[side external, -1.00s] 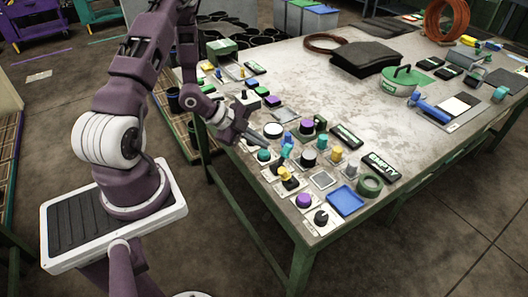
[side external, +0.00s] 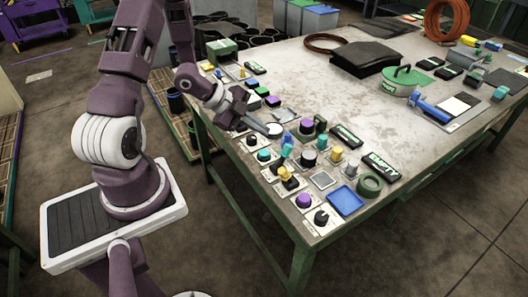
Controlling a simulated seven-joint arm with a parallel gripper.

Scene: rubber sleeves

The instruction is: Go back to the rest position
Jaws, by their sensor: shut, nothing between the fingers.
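My gripper (side external: 270,129) is shut and empty. It hangs over the near left part of the table, its fingertips close to a round white-topped piece (side external: 274,131), partly covering it in this view. I cannot tell whether it touches. My purple arm reaches in from the left, bent down over the table's left edge.
The worktable (side external: 300,80) holds rows of small sleeves and knobs along its near edge, with a blue tray (side external: 346,200) and a green ring (side external: 370,185) at the corner. A black sheet stack (side external: 364,59) and a green-lidded tin (side external: 402,81) stand farther back. The table's middle is clear.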

